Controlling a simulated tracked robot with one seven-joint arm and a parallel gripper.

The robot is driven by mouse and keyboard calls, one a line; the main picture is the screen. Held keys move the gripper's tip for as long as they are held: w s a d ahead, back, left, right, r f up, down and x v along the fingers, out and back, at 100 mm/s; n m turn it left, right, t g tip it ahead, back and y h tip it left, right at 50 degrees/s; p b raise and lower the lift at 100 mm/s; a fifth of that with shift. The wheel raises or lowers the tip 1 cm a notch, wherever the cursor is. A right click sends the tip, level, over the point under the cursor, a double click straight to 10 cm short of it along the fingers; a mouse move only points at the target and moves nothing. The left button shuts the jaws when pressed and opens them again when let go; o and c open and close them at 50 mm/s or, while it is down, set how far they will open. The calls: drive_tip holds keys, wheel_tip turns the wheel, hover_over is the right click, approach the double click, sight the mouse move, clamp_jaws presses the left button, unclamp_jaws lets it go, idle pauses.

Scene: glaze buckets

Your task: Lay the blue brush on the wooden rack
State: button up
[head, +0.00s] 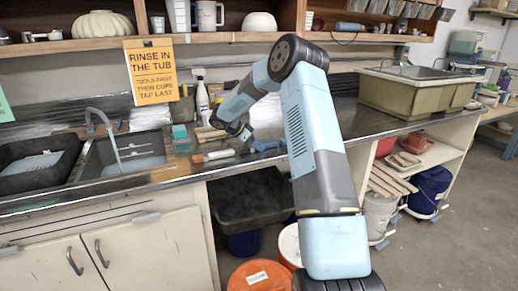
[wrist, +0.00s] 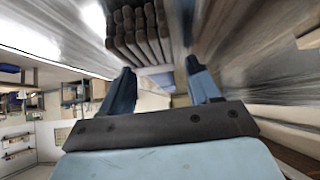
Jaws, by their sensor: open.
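My gripper (head: 262,146) is low over the counter in the head view, right of the loose tools. In the wrist view my gripper (wrist: 161,90) has its two blue fingers spread apart, with nothing visibly held between them. I cannot make out the blue brush for certain in either view. A tan wooden piece (head: 209,133), possibly the wooden rack, lies on the counter just left of my wrist. My arm and gripper hide part of the counter there.
A white and orange tool (head: 214,156) lies near the counter's front edge. A sink (head: 122,155) with a tap is at the left. A spray bottle (head: 202,98) stands behind. A beige tub (head: 415,92) stands at the right. The counter between my arm and the tub looks clear.

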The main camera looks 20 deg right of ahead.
drive_tip(key=c, duration=1.1)
drive_tip(key=shift+c, duration=0.2)
